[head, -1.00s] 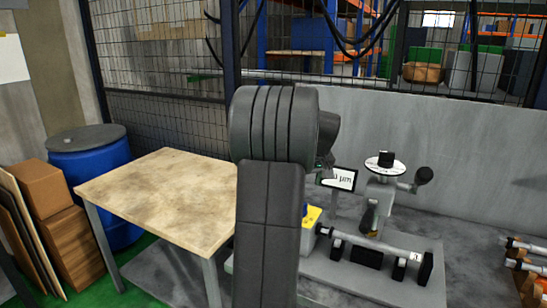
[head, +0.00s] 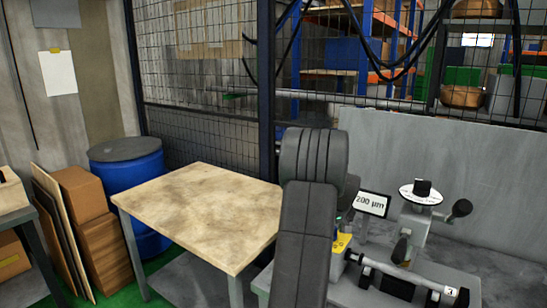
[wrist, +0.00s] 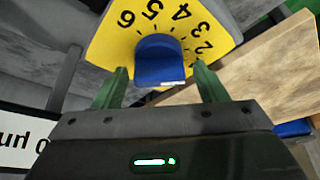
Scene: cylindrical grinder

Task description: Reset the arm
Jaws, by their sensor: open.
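My gripper (wrist: 161,70) is open in the wrist view. Its two green fingers stand on either side of a blue knob (wrist: 160,62) on a yellow dial plate (wrist: 205,20) with black numbers. A gap shows between the knob and each finger, and nothing is gripped. In the head view my arm (head: 308,235) rises in the middle and hides most of my gripper. A corner of the yellow dial plate (head: 342,242) shows just right of my arm.
A "200 µm" sign (head: 371,203) stands right of my arm, beside the grey machine with a horizontal bar (head: 400,272). A wooden-topped table (head: 190,205) is close on the left. A blue barrel (head: 135,185) and brown boxes (head: 97,225) stand farther left.

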